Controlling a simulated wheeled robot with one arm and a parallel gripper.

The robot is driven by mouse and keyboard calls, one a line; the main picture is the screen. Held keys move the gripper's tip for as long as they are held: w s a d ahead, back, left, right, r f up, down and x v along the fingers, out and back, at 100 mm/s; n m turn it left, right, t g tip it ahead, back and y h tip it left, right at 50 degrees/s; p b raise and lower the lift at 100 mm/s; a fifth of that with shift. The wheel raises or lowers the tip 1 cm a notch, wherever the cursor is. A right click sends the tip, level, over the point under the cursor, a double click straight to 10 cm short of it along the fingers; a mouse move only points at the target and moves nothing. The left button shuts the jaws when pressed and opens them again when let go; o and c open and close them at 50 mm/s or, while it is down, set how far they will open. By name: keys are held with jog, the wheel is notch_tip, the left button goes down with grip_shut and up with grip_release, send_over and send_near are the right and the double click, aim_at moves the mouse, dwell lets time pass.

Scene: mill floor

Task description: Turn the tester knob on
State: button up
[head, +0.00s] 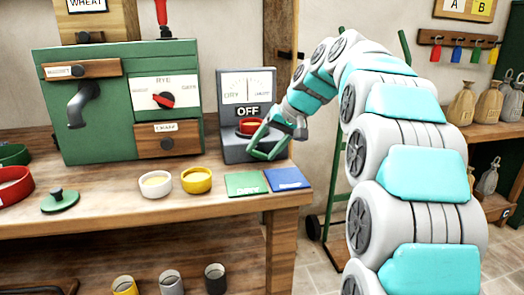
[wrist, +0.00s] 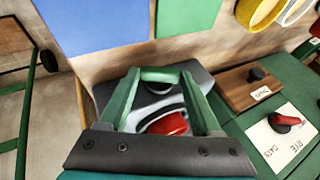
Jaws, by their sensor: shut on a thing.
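The tester (head: 229,148) is a dark grey box at the right end of the workbench, with a dial face marked "DRY" on its left side and a sign reading "OFF" (head: 248,111). Its red tester knob (head: 251,126) sits below the sign. My gripper (head: 268,142), with green fingers, reaches in from the right and is shut on the knob. In the wrist view, the red knob (wrist: 168,124) shows between the two fingers (wrist: 162,105). The fingertips partly hide the tester's front, and the knob's exact angle is hard to tell.
A green machine (head: 115,115) with a red-pointer dial stands left of the tester. A white cup (head: 156,190), a yellow cup (head: 197,186), a green card (head: 246,190) and a blue card (head: 287,179) lie in front. Sacks (head: 487,106) stand on a right-hand shelf.

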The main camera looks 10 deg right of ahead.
jog(key=shift+d+f+m+y+b, duration=0.15)
jog(key=shift+d+m+y+b, duration=0.1)
jog(key=shift+y, duration=0.6)
jog(key=shift+d+f+m+y+b, duration=0.15)
jog(key=shift+m+y, duration=0.1)
jog(key=shift+y, duration=0.6)
jog(key=shift+t, duration=0.3)
jog(key=o, duration=1.4)
